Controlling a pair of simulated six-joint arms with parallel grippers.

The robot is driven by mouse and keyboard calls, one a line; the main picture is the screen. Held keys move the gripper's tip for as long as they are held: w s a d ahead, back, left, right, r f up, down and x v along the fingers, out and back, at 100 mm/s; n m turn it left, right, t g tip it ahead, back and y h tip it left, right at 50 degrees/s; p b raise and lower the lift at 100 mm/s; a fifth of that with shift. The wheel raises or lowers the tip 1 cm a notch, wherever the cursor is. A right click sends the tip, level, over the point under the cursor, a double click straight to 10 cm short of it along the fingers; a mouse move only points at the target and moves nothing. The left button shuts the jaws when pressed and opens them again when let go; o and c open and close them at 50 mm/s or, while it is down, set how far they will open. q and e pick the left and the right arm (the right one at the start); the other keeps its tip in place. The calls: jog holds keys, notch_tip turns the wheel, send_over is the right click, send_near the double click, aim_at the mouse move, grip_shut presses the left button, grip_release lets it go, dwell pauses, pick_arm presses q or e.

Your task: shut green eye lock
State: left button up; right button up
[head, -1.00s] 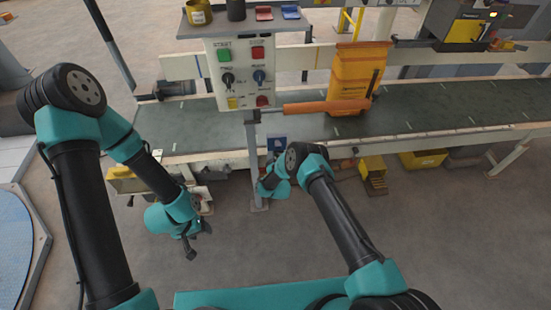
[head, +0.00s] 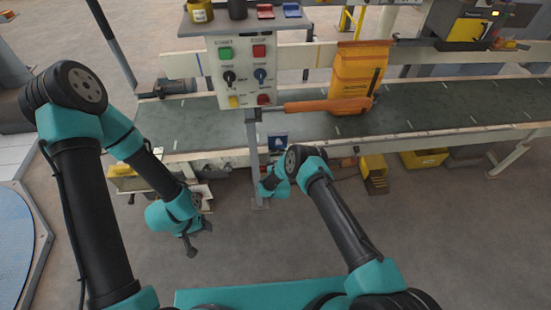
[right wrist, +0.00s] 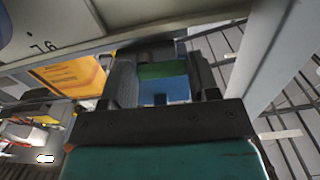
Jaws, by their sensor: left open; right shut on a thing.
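A small blue box (head: 278,142) with a pale mark sits beside the grey post under the control panel in the head view. My right gripper (head: 274,168) is just below it, its fingers mostly hidden by my arm. In the right wrist view, a block with a green band (right wrist: 162,71) above a blue part (right wrist: 165,90) lies between the two dark fingers (right wrist: 165,85), which are shut on it. I cannot tell which part is the lock. My left gripper (head: 197,242) hangs low at the left, open and empty, away from the box.
The control panel (head: 243,90) with buttons and knobs stands above, on a grey post (head: 254,160). The conveyor belt (head: 430,118) runs behind, with an orange sack (head: 357,72) and an orange bar (head: 315,106). A yellow step (head: 374,172) stands right. The front floor is clear.

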jog(key=shift+a+n, duration=0.1)
jog(key=shift+n, duration=0.2)
jog(key=o, duration=0.9)
jog(key=shift+s, duration=0.1)
jog(key=s, duration=1.7)
jog(key=shift+d, duration=0.35)
